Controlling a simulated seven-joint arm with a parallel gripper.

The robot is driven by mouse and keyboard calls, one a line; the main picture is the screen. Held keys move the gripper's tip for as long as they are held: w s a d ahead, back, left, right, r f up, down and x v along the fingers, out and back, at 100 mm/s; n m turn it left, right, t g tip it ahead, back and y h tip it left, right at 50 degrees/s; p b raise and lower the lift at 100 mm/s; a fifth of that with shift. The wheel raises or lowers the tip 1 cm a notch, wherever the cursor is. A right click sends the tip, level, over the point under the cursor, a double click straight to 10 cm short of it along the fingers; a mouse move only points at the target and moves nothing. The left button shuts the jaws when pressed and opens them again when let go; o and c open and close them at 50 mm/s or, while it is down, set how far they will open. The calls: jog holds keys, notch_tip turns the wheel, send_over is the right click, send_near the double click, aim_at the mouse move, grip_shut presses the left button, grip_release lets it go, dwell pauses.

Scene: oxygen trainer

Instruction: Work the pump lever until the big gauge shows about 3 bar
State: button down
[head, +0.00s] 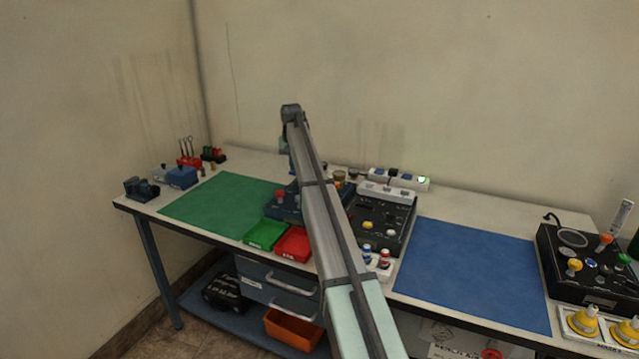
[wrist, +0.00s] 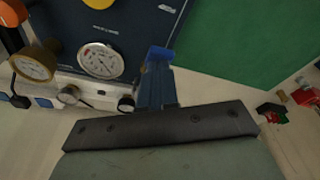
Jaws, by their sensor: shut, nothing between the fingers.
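My gripper (wrist: 158,55) is shut and empty, its blue fingertips together over the edge of the dark blue trainer panel (wrist: 130,22) in the wrist view. A white-faced gauge (wrist: 100,61), the largest dial there, is left of the fingertips; its reading is too small to make out. A brass-rimmed gauge (wrist: 35,65) stands farther left. In the head view the trainer (head: 283,207) is partly hidden behind my arm, as are the gauges and most of my gripper. I cannot clearly make out the pump lever in either view, nor tell whether the gripper touches anything.
The green mat (head: 225,203) lies left of the trainer. A green tray (head: 265,234) and a red tray (head: 294,243) sit in front. A black control box (head: 381,222) stands to the right. The blue mat (head: 470,268) is clear.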

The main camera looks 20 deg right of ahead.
jog(key=shift+f, duration=0.1)
jog(key=shift+f, duration=0.65)
jog(key=shift+r, duration=0.85)
notch_tip(320, 180, up, 7)
dwell(0.9)
